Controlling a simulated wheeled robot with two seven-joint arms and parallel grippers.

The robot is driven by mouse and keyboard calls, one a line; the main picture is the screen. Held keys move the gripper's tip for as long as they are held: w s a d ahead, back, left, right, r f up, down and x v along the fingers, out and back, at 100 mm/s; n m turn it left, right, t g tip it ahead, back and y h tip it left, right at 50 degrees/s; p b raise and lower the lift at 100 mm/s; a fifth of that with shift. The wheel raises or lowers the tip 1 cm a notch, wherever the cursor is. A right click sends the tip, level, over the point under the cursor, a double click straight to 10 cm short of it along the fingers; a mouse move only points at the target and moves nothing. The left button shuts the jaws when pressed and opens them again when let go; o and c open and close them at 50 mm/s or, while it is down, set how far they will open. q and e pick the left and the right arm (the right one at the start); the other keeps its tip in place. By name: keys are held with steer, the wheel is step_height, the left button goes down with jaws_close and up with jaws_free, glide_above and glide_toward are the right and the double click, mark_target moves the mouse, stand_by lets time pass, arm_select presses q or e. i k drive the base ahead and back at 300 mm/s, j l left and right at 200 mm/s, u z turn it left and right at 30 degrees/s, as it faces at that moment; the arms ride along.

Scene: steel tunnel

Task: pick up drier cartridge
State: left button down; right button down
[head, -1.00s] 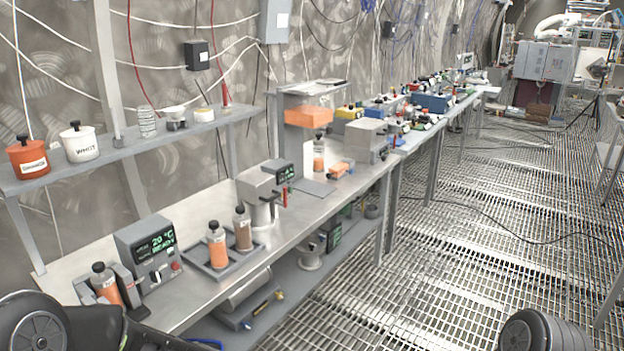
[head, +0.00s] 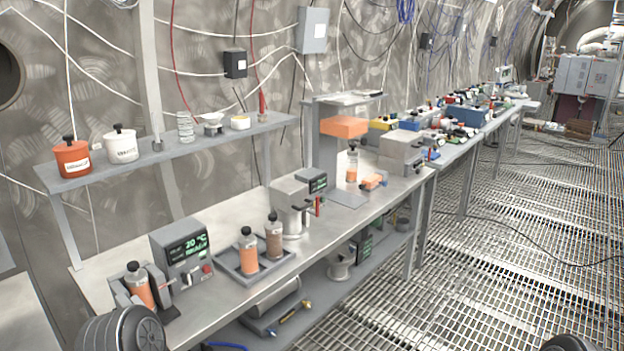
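No thing in the head view is clearly labelled as a drier cartridge, and I cannot tell which one it is. A grey cylinder (head: 275,298) lies on the bench's lower shelf, and a small yellow-ended tool-like piece (head: 296,312) lies beside it. On the bench top, an orange bottle (head: 248,252) and a brown bottle (head: 274,238) stand upright in a grey tray (head: 232,273). Another orange bottle (head: 137,286) sits tilted in a holder at the near end. Neither gripper shows; only dark rounded parts of my arms appear at the bottom edge.
The steel bench (head: 222,310) runs away to the right, with a 20 °C display unit (head: 182,250) at its near end. A wall shelf (head: 150,165) holds an orange pot (head: 72,160) and a white pot (head: 122,147). The grating floor (head: 470,280) on the right is mostly clear.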

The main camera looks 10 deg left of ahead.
mark_target(136, 280)
steer(key=k+u, duration=0.15)
steer(key=u, duration=1.2)
steer(key=i+l+z, duration=0.35)
steer(key=l, duration=0.2)
steer(key=i+l+z, duration=0.4)
steer(key=l, duration=0.1)
